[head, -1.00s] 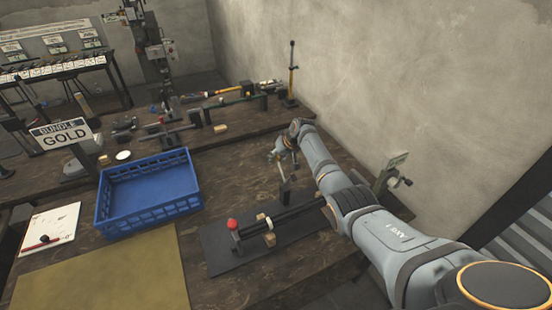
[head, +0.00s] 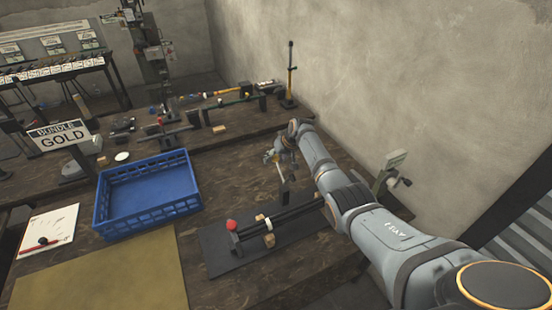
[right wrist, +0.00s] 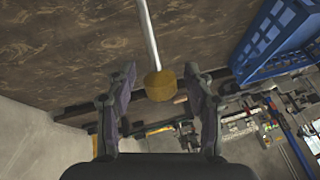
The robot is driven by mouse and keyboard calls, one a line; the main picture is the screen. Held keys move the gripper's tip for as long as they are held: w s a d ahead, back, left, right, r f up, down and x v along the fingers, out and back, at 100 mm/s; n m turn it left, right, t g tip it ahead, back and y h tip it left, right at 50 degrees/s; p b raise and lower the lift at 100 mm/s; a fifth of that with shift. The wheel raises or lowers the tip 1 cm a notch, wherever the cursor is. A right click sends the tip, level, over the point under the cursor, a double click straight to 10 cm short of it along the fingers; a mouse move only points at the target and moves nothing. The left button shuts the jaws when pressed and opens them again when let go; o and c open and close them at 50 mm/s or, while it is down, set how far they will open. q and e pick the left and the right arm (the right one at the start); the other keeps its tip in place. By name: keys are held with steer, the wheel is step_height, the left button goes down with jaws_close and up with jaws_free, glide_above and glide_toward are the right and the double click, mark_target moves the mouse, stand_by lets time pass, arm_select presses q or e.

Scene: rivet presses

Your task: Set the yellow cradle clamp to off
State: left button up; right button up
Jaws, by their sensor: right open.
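My right gripper (head: 270,157) is open above the work table, near the top of a small upright lever (head: 281,172). In the right wrist view, a dull yellow knob (right wrist: 160,86) on a thin metal rod (right wrist: 148,35) lies between the two open fingers (right wrist: 158,92), with a gap on each side. I cannot tell the clamp's setting. My left gripper is out of view.
A blue crate (head: 148,213) stands left of the cradle. The wall (head: 390,70) is close at right.

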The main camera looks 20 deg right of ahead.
steer(key=v, duration=1.2)
